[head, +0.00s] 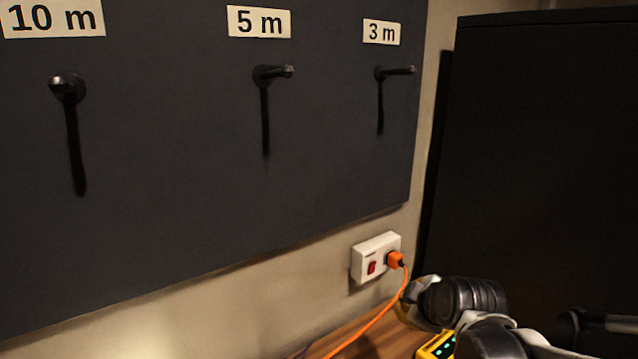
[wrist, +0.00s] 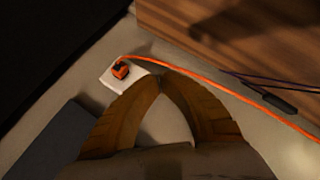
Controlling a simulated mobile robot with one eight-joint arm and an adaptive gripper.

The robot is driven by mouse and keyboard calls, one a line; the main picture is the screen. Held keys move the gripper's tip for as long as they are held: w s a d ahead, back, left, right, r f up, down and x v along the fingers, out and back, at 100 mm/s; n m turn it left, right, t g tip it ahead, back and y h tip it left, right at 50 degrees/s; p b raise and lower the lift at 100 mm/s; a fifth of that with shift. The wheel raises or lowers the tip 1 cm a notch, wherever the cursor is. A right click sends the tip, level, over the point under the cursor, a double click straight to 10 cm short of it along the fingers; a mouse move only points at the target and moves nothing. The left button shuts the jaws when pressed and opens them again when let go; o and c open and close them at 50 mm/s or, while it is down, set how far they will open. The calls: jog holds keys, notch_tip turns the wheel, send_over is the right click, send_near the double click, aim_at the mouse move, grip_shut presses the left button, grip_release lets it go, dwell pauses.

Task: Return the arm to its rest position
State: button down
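My arm (head: 455,305) reaches in at the lower right of the head view, close to the wall socket. In the wrist view my gripper (wrist: 161,80) has its two fingertips together, with nothing seen between them. The fingers lie over part of the white socket (wrist: 110,82) in that view; whether they touch it I cannot tell. The socket also shows in the head view (head: 365,262), with a red switch and an orange plug (head: 396,260) seated in it. The gripper's fingers are mostly hidden behind the arm in the head view.
An orange cable (head: 372,322) runs from the plug down to the wooden desk (head: 345,338). A yellow device with green lights (head: 438,346) sits beside my arm. A dark board (head: 180,225) with labelled pegs hangs above. A black cabinet (head: 540,150) stands at the right.

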jog(key=s+m+g+h, duration=0.1)
jog(key=s+m+g, duration=0.1)
jog(key=s+m, duration=1)
jog(key=s+b, duration=0.1)
jog(key=s, duration=0.6)
jog(key=shift+f+g, duration=0.25)
jog(key=shift+g, duration=0.05)
jog(key=shift+s, duration=0.1)
